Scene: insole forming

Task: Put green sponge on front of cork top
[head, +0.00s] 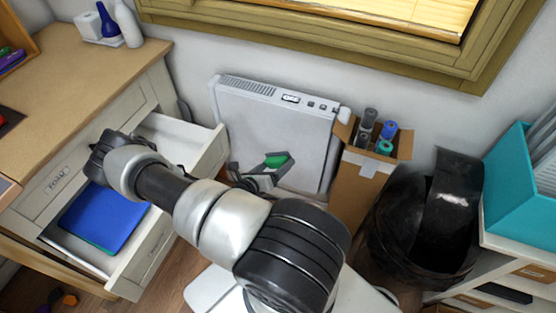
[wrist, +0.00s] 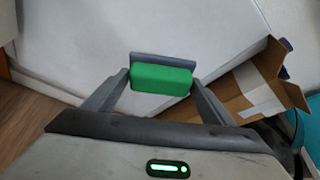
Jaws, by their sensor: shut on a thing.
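The green sponge (wrist: 161,80) is a small rounded block. In the wrist view it sits between the two fingers of my gripper (wrist: 160,88), which is shut on it. In the head view the sponge (head: 277,160) and my gripper (head: 268,168) are low in front of a white panel heater, away from the counter. A tan, cork-like counter top (head: 75,85) is at the upper left of the head view, over the drawers. My arm crosses in front of its cabinet.
Two drawers stand open; the lower one holds a blue sheet (head: 105,215). The white heater (head: 275,130) is behind my gripper. A cardboard box (head: 360,185) with rolls and a black bin (head: 425,220) stand to the right. White and blue bottles (head: 107,20) stand at the counter's back.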

